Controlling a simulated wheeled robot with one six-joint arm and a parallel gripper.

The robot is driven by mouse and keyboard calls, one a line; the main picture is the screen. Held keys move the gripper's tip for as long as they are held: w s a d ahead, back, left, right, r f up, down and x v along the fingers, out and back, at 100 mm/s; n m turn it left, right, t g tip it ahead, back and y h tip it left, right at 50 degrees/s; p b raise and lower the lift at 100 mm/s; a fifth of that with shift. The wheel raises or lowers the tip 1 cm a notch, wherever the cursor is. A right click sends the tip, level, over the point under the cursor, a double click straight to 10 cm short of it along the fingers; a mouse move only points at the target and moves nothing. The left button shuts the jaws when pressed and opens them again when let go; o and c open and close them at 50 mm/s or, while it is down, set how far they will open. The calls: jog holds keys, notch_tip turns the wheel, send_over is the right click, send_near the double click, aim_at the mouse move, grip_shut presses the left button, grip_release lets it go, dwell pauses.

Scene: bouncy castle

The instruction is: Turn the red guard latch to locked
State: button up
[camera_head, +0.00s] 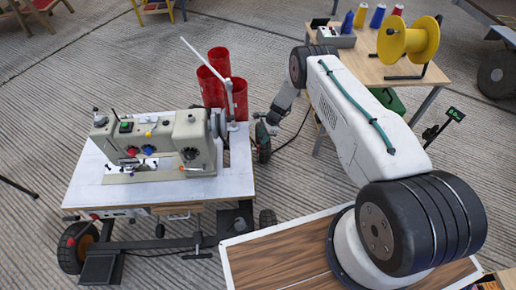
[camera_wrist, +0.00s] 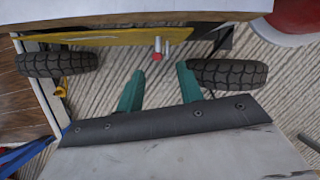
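In the wrist view a small red piece (camera_wrist: 157,56) with pale metal pins shows under the table edge, just beyond the gap between my fingertips. I cannot tell for sure that it is the guard latch, or how it is turned. In the head view the sewing machine (camera_head: 165,140) stands on a white-topped table (camera_head: 225,182) and has a small red knob (camera_head: 132,152) on its front. My gripper (camera_wrist: 160,69) is open and empty, with two green fingers apart. In the head view my gripper (camera_head: 264,128) is small, at the table's right side.
Red cylinders (camera_head: 238,98) stand behind the machine. The table has black wheels, one (camera_wrist: 230,74) close to my right finger and one (camera_wrist: 55,64) at the left. A wooden table (camera_head: 385,68) with a yellow spool (camera_head: 408,40) stands at the back right. Ribbed floor lies between.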

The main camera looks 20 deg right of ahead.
aim_at(258, 149)
jog(key=x, duration=0.8)
jog(key=shift+s+f, duration=0.2)
jog(key=shift+f, duration=0.25)
grip_shut()
